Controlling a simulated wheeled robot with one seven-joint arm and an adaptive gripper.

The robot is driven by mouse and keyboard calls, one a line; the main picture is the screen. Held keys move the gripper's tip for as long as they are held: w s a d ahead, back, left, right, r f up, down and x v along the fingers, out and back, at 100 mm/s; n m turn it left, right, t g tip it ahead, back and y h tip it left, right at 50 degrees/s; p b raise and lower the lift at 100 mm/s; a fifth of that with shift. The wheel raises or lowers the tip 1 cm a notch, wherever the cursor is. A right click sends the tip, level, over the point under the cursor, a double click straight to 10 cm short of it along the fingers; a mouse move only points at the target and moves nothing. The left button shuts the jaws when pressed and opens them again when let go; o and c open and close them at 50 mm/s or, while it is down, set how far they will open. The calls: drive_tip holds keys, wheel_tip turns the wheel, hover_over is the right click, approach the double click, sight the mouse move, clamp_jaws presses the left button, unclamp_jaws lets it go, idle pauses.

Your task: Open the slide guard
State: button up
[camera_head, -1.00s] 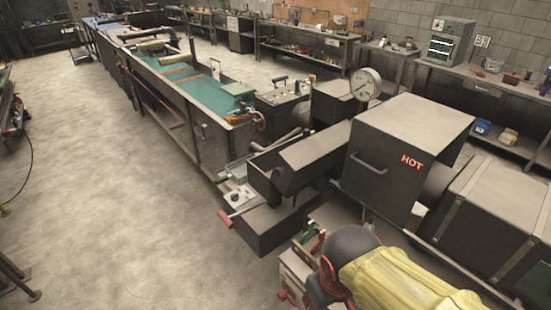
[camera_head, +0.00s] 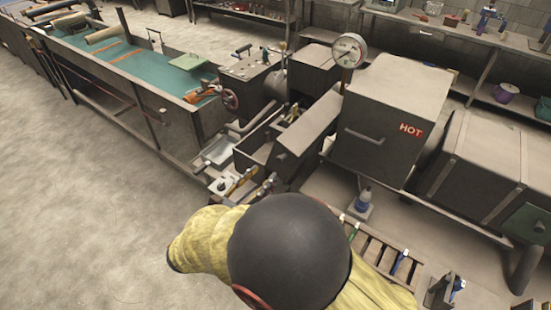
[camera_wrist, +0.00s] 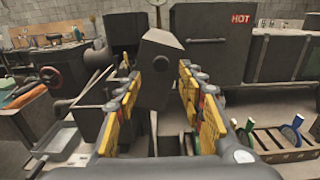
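A dark grey box marked HOT (camera_head: 375,90) has a bar handle (camera_head: 365,136) on its front face. It looks like the slide guard, but I cannot be sure. It sits over the line and looks closed. In the wrist view the HOT box (camera_wrist: 195,50) stands at the back, beyond my fingers. My gripper (camera_head: 254,180) is in front of a sloped grey hood (camera_head: 308,125), left of the HOT box and apart from its handle. In the wrist view my gripper (camera_wrist: 160,76) is open, its yellow-padded fingers wide apart. The hood end (camera_wrist: 158,70) shows between them; contact is unclear.
A dial gauge (camera_head: 348,50) stands on a post behind the hood. A long bench with a green trough (camera_head: 130,65) runs left. A slotted rack (camera_head: 385,255) and a small bottle (camera_head: 364,200) are at right. My arm covers the lower middle. Open floor lies left.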

sight(279, 161)
drive_tip(key=shift+x, duration=3.9)
drive_tip(key=shift+s, duration=0.1)
drive_tip(key=c, duration=0.3)
clamp_jaws()
